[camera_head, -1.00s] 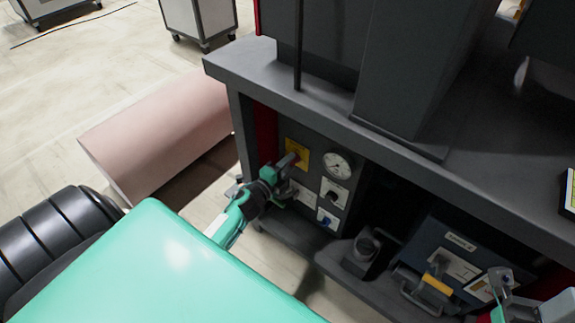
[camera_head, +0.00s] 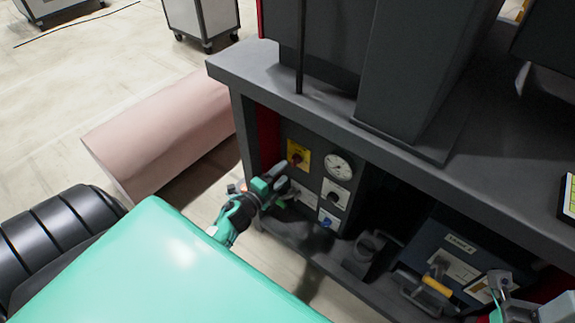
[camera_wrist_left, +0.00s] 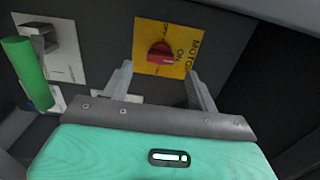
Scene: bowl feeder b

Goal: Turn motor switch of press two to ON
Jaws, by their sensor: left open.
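The motor switch is a red knob (camera_wrist_left: 162,54) on a yellow plate (camera_wrist_left: 146,33) marked MOTOR and ON. In the left wrist view the plate appears turned sideways, with ON just right of the knob. I cannot tell surely where the knob points. In the head view the knob (camera_head: 297,158) is uncovered on the dark panel. My left gripper (camera_wrist_left: 161,88) is open and empty. Its fingers point at the panel, on either side of the knob in the picture and apart from it. In the head view the left gripper (camera_head: 283,181) is below and left of the knob. My right gripper (camera_head: 500,281) shows partly at bottom right.
A gauge (camera_head: 338,166), a black switch (camera_head: 334,196) and a blue switch (camera_head: 327,221) share the panel. The press tabletop (camera_head: 278,80) overhangs it. A dark box with a yellow handle (camera_head: 436,286) stands at right. Green cylinder (camera_wrist_left: 24,72) at left in the wrist view.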

